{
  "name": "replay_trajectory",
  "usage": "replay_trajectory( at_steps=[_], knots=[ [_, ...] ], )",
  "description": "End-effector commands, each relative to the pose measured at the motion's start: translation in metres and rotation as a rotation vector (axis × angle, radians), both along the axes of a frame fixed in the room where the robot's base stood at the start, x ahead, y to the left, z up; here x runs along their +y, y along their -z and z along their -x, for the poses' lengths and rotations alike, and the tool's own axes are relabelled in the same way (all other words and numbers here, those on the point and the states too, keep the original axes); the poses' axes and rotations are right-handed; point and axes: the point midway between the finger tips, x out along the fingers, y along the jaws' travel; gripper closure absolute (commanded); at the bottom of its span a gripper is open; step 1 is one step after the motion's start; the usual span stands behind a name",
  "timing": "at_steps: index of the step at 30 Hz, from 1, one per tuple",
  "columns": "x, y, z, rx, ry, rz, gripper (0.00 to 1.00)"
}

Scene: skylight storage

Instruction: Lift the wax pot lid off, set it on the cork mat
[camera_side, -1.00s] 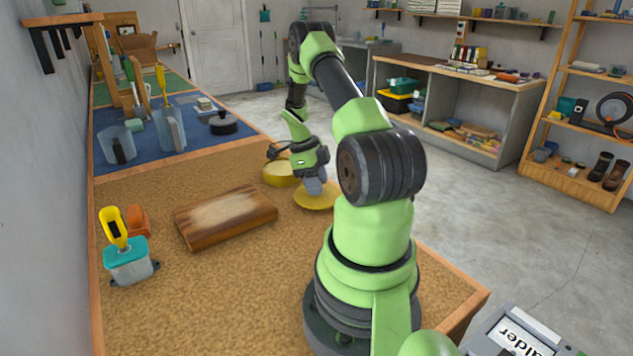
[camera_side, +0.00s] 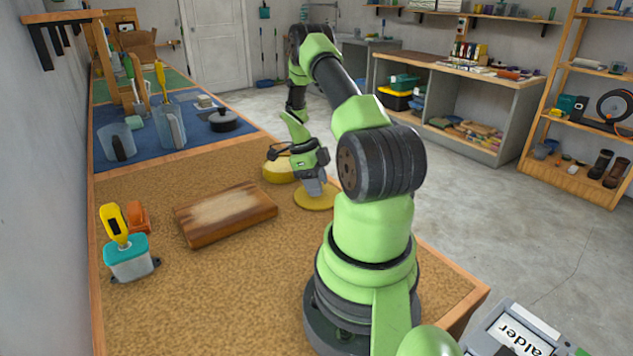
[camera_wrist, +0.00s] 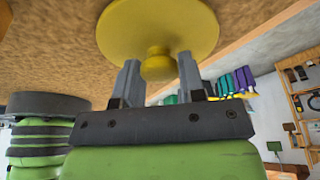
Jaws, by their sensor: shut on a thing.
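The wax pot lid is a round yellow disc (camera_side: 316,201) with a round knob (camera_wrist: 157,66), right of the pot in the side view. It also shows in the wrist view (camera_wrist: 158,22). My gripper (camera_wrist: 158,76) is shut on the knob, one finger on each side. The lid is at or just above the cork mat (camera_side: 300,255); I cannot tell whether it touches. The yellow wax pot (camera_side: 279,173) stands just left of the lid, its top partly hidden by my gripper and a dark handle-like shape.
A wooden board (camera_side: 226,214) lies on the cork left of the lid. A teal-topped container (camera_side: 127,258) and an orange item (camera_side: 138,217) stand farther left. A blue mat (camera_side: 190,151) with clear jugs and a black pot (camera_side: 224,121) lies beyond. The front cork is clear.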

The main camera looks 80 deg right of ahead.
Motion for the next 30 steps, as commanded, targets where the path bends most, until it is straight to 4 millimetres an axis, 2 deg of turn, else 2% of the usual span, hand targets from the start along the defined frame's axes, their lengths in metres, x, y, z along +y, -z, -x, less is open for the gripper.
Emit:
replay_trajectory(
  at_steps=[5,6,9,30],
  knots=[
    [-0.0001,0.0,0.0,0.0,0.0,0.0,0.97],
    [0.0,0.0,0.0,0.0,0.0,0.0,0.56],
    [0.0,0.0,0.0,0.0,0.0,0.0,0.33],
    [-0.0003,-0.0034,-0.0011,0.0,0.0,0.001,0.33]
  ],
)
